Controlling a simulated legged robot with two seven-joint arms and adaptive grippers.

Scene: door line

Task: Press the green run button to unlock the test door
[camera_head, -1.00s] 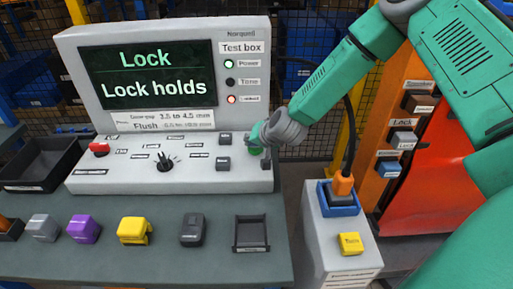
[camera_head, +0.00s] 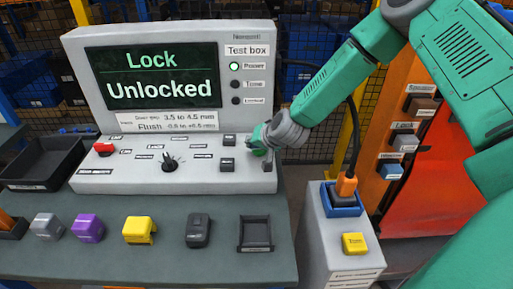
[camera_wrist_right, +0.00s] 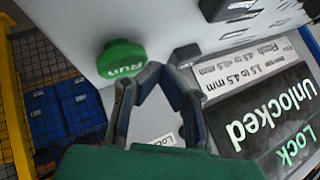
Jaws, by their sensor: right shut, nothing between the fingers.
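The test box (camera_head: 200,180) stands on the bench, and its screen (camera_head: 155,76) reads "Lock Unlocked". The green run button (camera_head: 259,152) is at the right end of its panel, mostly behind my right gripper (camera_head: 256,144). In the right wrist view the round green button, marked "Run" (camera_wrist_right: 121,60), is just beyond the fingers (camera_wrist_right: 154,72). The fingers are shut and empty, with their tips close to the button's edge; I cannot tell whether they touch it. My left gripper is not in view.
A red button (camera_head: 103,148) and a black knob (camera_head: 169,162) are on the panel. Several coloured blocks, such as the yellow one (camera_head: 139,230), and a small black tray (camera_head: 255,249) lie in front. A grey pedestal (camera_head: 318,240) with an orange plug (camera_head: 346,186) stands at right.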

